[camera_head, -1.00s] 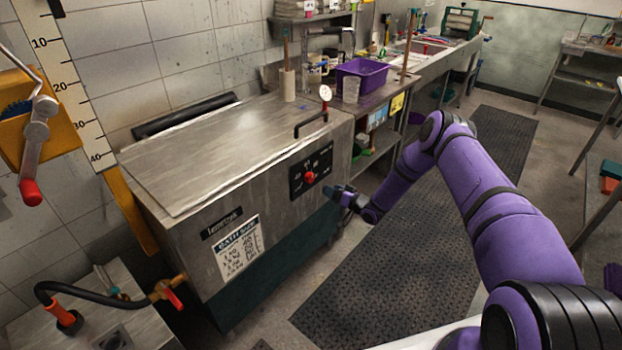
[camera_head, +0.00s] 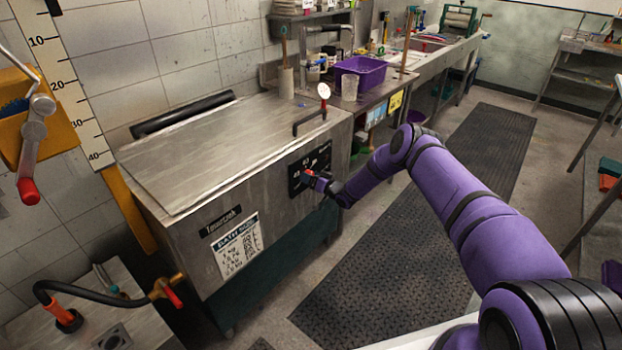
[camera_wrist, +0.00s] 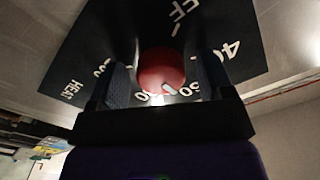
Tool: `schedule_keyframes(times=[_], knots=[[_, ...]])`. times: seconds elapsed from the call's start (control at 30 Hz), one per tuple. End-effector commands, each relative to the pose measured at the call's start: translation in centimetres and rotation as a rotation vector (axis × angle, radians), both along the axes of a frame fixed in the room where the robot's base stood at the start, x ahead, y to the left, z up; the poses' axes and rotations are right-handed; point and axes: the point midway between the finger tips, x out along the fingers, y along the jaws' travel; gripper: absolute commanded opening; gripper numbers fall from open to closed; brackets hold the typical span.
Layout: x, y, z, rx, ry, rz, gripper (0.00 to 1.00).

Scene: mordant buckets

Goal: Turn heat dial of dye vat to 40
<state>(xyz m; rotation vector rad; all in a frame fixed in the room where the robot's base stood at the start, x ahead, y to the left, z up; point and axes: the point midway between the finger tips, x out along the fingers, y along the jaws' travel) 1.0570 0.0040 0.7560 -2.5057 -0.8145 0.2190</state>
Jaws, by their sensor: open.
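The dye vat (camera_head: 190,225) is a steel box with a closed lid. Its heat dial is a red knob (camera_wrist: 161,70) on a black panel (camera_wrist: 95,50) with white markings. The wrist view shows "OFF" and "40" to the upper right; other numbers are partly covered. A pale pointer mark (camera_wrist: 170,90) on the knob faces the lower side, near the numbers by my gripper. My gripper (camera_wrist: 160,85) is open, one finger on each side of the knob; I cannot tell whether they touch it. In the head view my gripper (camera_head: 314,180) is at the panel, partly hiding the dial.
A hose and red-handled valve (camera_head: 168,291) are at the vat's left. A bench with a purple tub (camera_head: 360,71) stands behind. The matted floor (camera_head: 400,250) is clear.

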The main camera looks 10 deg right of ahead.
Motion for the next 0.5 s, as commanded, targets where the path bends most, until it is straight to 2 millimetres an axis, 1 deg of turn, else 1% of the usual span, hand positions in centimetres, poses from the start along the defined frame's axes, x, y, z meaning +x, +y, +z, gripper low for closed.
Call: schedule_keyframes(times=[0.17,0.2,0.27,0.3,0.4,0.5], knots=[[0.0,0.0,0.01,0.0,0.0,0.0,0.74],[0.01,-0.01,0.02,0.0,0.0,0.0,0.69],[0.0,-0.02,0.01,0.0,0.0,0.0,0.55],[0.01,-0.03,0.02,0.0,0.0,0.0,0.46],[0.0,-0.03,0.02,0.0,0.0,0.0,0.25],[0.0,-0.03,0.03,-0.001,-0.001,0.0,0.25]])
